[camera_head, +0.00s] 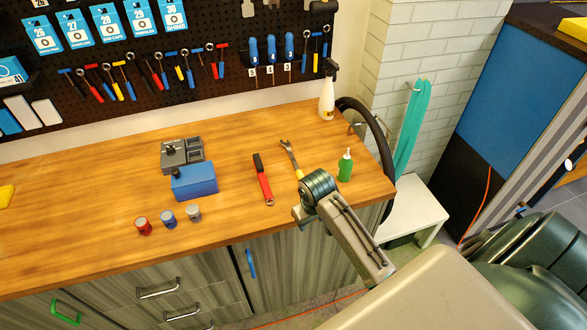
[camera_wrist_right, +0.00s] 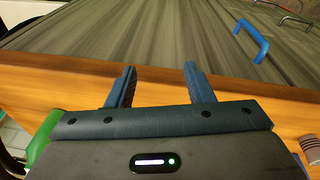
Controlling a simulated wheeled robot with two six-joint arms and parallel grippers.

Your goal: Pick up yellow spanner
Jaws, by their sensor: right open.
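The yellow spanner (camera_head: 288,153) lies on the wooden workbench (camera_head: 110,219), with its grey open jaw toward the wall and its yellow handle toward the front edge. My right gripper (camera_head: 300,214) is above the bench's front edge, just in front of the spanner's handle end, and appears apart from it. The spanner cannot be made out there. My left gripper is not in view.
A red-handled tool (camera_head: 263,182) lies left of the spanner. A green bottle (camera_head: 345,166) stands to its right and a spray bottle (camera_head: 327,95) behind. A blue box (camera_head: 194,182) and three small tins (camera_head: 168,218) are farther left. A bare strip separates spanner and red tool.

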